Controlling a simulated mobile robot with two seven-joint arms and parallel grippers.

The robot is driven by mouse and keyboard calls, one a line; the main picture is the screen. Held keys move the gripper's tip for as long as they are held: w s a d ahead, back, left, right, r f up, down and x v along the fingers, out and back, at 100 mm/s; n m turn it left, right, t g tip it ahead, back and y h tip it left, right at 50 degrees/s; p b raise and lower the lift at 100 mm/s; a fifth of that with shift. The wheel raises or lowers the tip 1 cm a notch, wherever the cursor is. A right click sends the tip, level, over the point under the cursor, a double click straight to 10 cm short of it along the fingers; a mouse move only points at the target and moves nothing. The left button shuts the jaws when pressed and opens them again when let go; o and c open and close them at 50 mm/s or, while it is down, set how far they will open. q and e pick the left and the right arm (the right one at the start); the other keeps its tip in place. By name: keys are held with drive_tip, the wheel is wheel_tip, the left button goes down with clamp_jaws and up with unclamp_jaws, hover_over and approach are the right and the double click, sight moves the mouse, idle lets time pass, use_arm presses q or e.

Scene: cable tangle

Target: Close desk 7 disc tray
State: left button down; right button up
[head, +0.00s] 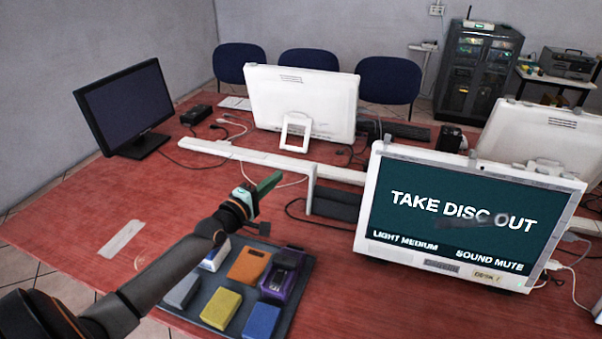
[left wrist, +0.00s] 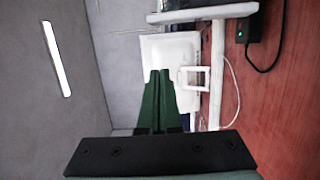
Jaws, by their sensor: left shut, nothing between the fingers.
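The white all-in-one computer with the label "DESK 7" (head: 470,215) stands at the right of the red table in the head view. Its screen reads "TAKE DISC OUT", with "LIGHT MEDIUM" and "SOUND MUTE" below. My left gripper (head: 270,183) is shut and empty, raised above the table to the left of that computer. Its green fingers (left wrist: 159,75) lie together in the left wrist view. My right gripper is not in view.
A dark tray (head: 292,300) with several coloured blocks lies at the front. A white raised bar (head: 250,156) crosses the table behind my gripper. Another white computer (head: 300,100) and a black monitor (head: 125,105) stand farther back. Cables lie around. The table's left part is mostly clear.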

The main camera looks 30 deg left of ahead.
use_arm(q)
drive_tip(key=w+d+p, duration=0.1)
drive_tip(key=w+d, duration=0.3)
drive_tip(key=w, duration=0.2)
idle(0.3)
drive_tip(key=shift+w, duration=0.1)
idle(0.3)
